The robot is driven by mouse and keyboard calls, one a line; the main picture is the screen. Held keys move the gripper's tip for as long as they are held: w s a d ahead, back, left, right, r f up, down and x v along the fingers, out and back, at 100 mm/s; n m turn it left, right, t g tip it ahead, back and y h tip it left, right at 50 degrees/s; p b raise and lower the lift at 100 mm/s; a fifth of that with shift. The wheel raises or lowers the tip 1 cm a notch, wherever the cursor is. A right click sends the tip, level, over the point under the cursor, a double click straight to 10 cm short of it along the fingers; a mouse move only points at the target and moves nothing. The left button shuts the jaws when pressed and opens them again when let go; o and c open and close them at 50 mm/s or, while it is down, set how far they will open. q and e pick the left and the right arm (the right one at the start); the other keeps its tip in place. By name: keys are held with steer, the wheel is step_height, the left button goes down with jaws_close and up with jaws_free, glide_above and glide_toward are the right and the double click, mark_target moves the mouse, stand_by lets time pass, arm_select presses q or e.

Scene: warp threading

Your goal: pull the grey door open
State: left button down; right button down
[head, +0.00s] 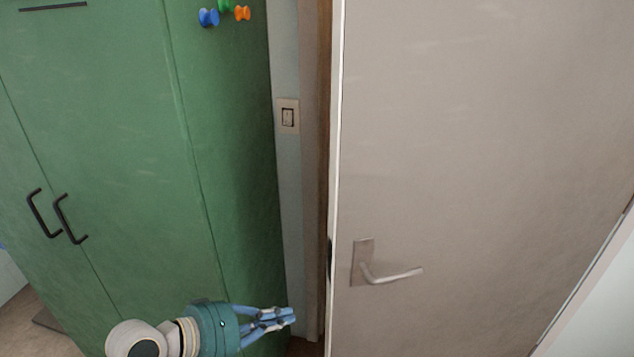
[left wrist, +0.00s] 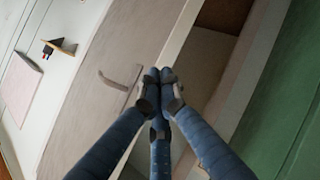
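The grey door (head: 480,130) fills the right of the head view. It stands ajar, with its pale free edge (head: 335,180) showing and a dark gap beside the frame. Its lever handle (head: 390,274) sits low near that edge and also shows in the left wrist view (left wrist: 118,80). My left gripper (head: 291,315) is left of the door's edge and lower than the handle, apart from the handle. Its fingertips (left wrist: 160,76) are together, with nothing seen between them. In the left wrist view they overlap the door's edge; contact cannot be told. My right gripper is not in view.
A green cabinet (head: 120,130) with black handles (head: 62,220) stands left of the doorway, close to my left arm. A light switch (head: 288,116) is on the narrow wall between. Blue, green and orange knobs (head: 208,17) are on the cabinet's upper side.

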arm_select(q)
steer(key=w+r+n+t+h, duration=0.1)
steer(key=w+r+n+h, duration=0.3)
steer(key=r, duration=0.7)
steer(key=w+r+h, duration=0.1)
steer(key=w+r, duration=0.4)
steer(key=r, duration=0.6)
steer(key=p+x, duration=0.3)
steer(key=x, duration=0.6)
steer(key=shift+w+r+n+t+h+p, duration=0.3)
steer(key=shift+w+r+p, duration=0.05)
steer(key=shift+r, duration=0.2)
steer(key=shift+s, duration=0.1)
